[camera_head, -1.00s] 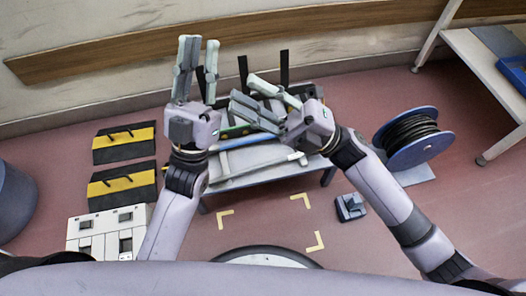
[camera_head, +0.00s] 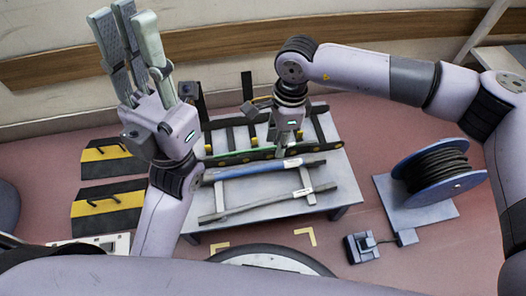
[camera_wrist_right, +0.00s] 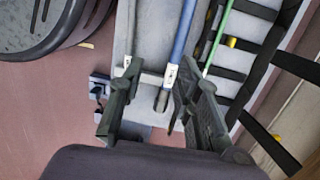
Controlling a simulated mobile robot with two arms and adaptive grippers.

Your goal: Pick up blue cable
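The blue cable (camera_head: 240,170) lies across the light table in the head view, a long thin rod with a pale label and darker right end. It runs lengthwise in the right wrist view (camera_wrist_right: 184,38). My right gripper (camera_head: 284,150) points down just above it, its fingers mostly hidden from the head. In the right wrist view the right gripper (camera_wrist_right: 158,64) is open, with the cable's labelled part between or just below the fingers; contact cannot be told. My left gripper (camera_head: 126,14) is raised at the upper left, fingers apart and empty.
A grey cable (camera_head: 270,204) lies nearer on the table (camera_head: 335,190), a green strip (camera_head: 232,158) behind the blue cable. Black slotted holders stand at the back. A cable reel (camera_head: 440,174) and a small dark device (camera_head: 361,248) are right. Yellow-black ramps (camera_head: 108,199) lie left.

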